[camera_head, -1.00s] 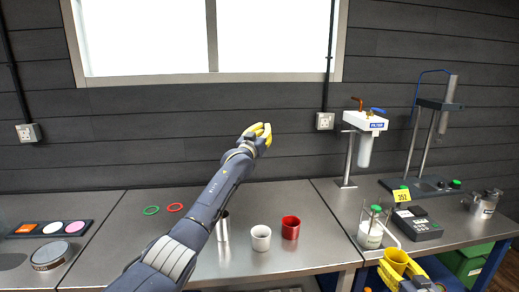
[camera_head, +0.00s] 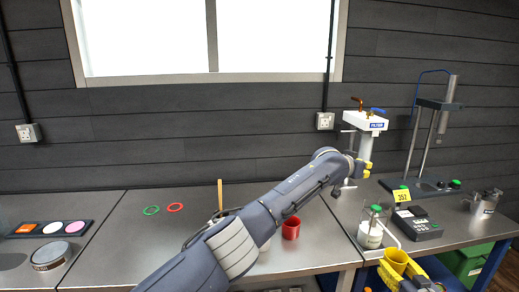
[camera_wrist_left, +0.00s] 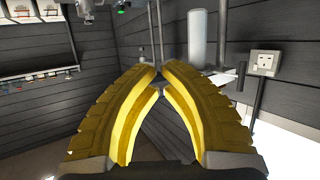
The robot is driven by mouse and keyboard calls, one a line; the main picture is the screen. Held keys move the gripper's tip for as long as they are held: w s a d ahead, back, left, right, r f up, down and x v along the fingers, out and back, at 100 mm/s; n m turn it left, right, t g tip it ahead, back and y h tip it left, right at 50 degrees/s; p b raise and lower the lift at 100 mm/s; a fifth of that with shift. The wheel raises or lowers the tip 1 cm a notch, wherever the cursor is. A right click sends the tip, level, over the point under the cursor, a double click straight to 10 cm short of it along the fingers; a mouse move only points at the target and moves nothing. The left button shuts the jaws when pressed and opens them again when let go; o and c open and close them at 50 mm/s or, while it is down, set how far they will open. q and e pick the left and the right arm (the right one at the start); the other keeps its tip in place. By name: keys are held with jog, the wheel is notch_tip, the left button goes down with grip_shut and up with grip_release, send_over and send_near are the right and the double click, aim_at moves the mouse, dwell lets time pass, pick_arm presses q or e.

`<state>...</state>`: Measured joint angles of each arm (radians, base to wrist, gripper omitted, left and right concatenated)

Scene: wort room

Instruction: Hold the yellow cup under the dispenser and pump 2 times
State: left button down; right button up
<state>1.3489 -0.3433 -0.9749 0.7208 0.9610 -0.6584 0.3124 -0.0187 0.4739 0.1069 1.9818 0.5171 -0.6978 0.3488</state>
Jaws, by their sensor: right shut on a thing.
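The yellow cup (camera_head: 396,259) is in my right gripper (camera_head: 402,277) at the lower right of the head view, beyond the bench's front edge. The gripper is shut on it. The dispenser (camera_head: 370,234) is a white jar with a green pump top (camera_head: 376,209). Its thin spout curves right and down, ending close to the cup's rim; I cannot tell whether it is exactly over the opening. My left gripper (camera_head: 356,166) is up behind the dispenser, near the filter unit. In the left wrist view its yellow fingers (camera_wrist_left: 159,70) come together at the tips with nothing between them.
The filter unit (camera_head: 365,122) stands close behind my left gripper. A scale-like device (camera_head: 418,224) is right of the dispenser. Green and red rings (camera_head: 151,210) lie left.

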pick_arm(q)
jog(key=m+g, duration=0.1)
jog(key=g, duration=0.1)
send_over(376, 207)
jog(key=a, duration=0.1)
notch_tip(376, 207, down, 2)
jog(key=shift+y, duration=0.4)
jog(key=shift+s+d+f, duration=0.1)
jog(key=shift+s+f, duration=0.05)
jog(key=shift+f, duration=1.7)
jog(key=shift+s+d+f, duration=0.1)
jog(key=shift+s+f, duration=0.05)
jog(key=shift+f, duration=1.7)
jog(key=shift+f, duration=1.85)
jog(key=shift+r, duration=1.8)
jog(key=shift+f, duration=0.3)
